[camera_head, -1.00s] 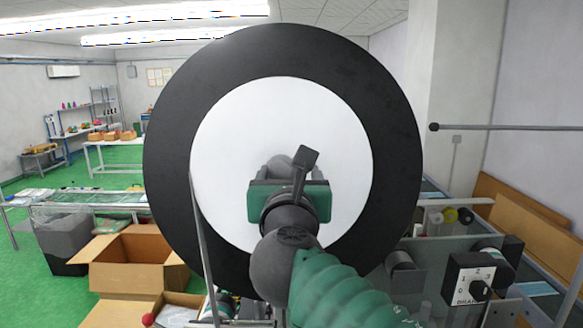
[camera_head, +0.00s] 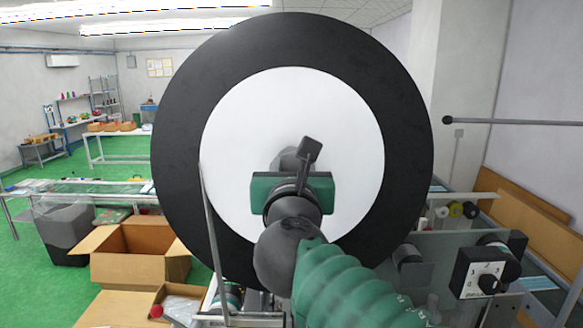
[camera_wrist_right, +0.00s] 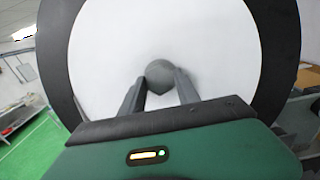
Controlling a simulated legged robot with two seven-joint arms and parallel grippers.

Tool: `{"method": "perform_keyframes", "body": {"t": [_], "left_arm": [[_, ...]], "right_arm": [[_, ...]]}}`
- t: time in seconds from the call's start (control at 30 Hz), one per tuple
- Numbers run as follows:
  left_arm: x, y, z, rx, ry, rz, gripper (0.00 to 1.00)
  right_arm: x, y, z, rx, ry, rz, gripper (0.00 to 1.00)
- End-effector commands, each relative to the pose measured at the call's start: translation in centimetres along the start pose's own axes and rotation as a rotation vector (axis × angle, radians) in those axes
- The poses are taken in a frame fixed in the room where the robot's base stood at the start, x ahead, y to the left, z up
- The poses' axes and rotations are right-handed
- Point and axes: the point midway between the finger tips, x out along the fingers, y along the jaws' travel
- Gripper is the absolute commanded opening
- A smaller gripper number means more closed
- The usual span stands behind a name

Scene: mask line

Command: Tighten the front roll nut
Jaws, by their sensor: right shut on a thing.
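The front roll is a large disc with a black outer ring (camera_head: 185,120) and a white middle (camera_head: 250,110), facing me. The roll nut is a grey knob at the white middle; a bit of it (camera_head: 287,158) shows above my right gripper (camera_head: 295,165), which hides the rest. In the right wrist view the nut (camera_wrist_right: 159,72) sits between the two dark fingertips of the same gripper (camera_wrist_right: 160,84), which is shut on it. My right arm comes in from the lower right. My left gripper is not in view.
A thin metal bar (camera_head: 213,240) stands upright in front of the roll's left part. A dial box (camera_head: 482,272) is at the lower right. An open cardboard box (camera_head: 130,265) and a grey bin (camera_head: 65,230) stand on the green floor at the left.

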Motion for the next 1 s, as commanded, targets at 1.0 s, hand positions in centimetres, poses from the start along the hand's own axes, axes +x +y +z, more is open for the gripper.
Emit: {"method": "perform_keyframes", "body": {"t": [1.0], "left_arm": [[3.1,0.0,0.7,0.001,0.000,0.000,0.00]], "right_arm": [[0.0,0.4,0.1,0.667,-0.001,-0.157,0.00]]}}
